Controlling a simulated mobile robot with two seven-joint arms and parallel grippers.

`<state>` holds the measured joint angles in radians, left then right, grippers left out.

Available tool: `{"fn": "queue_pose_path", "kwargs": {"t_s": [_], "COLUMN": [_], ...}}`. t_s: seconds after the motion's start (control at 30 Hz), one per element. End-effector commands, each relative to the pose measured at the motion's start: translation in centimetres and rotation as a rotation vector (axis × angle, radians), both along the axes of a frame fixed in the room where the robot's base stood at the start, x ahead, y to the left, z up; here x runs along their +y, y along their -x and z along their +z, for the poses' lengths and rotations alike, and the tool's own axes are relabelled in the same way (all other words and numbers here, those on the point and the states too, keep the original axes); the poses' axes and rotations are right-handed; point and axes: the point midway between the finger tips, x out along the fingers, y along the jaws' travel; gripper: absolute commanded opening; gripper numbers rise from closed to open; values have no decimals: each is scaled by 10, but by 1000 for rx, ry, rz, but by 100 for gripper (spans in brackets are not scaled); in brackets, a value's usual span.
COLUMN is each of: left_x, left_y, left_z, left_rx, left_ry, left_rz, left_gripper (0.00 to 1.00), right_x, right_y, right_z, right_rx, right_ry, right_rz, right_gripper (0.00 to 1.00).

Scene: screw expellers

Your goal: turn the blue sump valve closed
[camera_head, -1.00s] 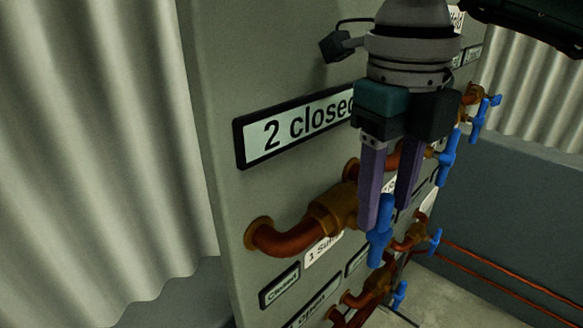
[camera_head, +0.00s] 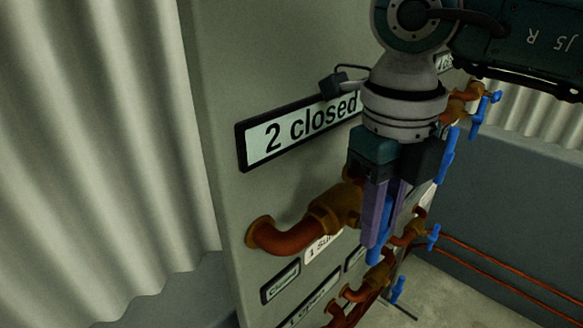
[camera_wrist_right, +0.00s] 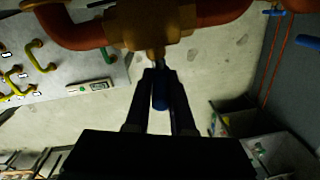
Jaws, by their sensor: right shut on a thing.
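The blue valve handle (camera_head: 376,252) hangs upright at the end of a brass valve body (camera_head: 335,208) on a copper elbow pipe, low on the grey panel. My right gripper (camera_head: 387,222) comes down from above and is shut on this blue handle, one finger on each side. The handle's lower end shows below the fingers. In the right wrist view the blue handle (camera_wrist_right: 160,92) sits between the two dark fingers, below the brass body (camera_wrist_right: 150,28). A label partly reading "1 Su" sits behind and below the pipe, its end hidden. My left gripper is not in view.
A sign reading "2 closed" (camera_head: 300,130) is on the panel, left of my gripper. Other blue handles (camera_head: 447,155), (camera_head: 433,237) and (camera_head: 398,290) on copper pipes stand close to the right and below. A corrugated wall (camera_head: 90,150) is at the left.

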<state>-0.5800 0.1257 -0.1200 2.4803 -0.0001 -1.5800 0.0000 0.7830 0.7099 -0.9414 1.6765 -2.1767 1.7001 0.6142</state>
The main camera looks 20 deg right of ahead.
Motion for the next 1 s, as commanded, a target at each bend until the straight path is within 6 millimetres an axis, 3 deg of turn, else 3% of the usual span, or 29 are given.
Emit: {"fn": "queue_pose_path", "kwargs": {"t_s": [0.37, 0.57, 0.83, 0.87, 1.0], "left_x": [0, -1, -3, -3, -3], "left_y": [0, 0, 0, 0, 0], "left_z": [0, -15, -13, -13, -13], "left_rx": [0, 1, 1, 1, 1], "left_ry": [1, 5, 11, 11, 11], "left_rz": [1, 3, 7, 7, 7], "left_gripper": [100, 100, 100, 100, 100], "right_x": [-1, -3, -2, -2, -2], "right_y": [0, -1, -1, -1, -1], "right_z": [0, -3, 1, 1, 1], "right_rx": [0, 23, 26, 26, 26], "right_ry": [1, -54, -64, -64, -64], "right_rz": [-2, -4, -3, -3, -3], "right_gripper": [0, 0, 0, 23, 39]}}
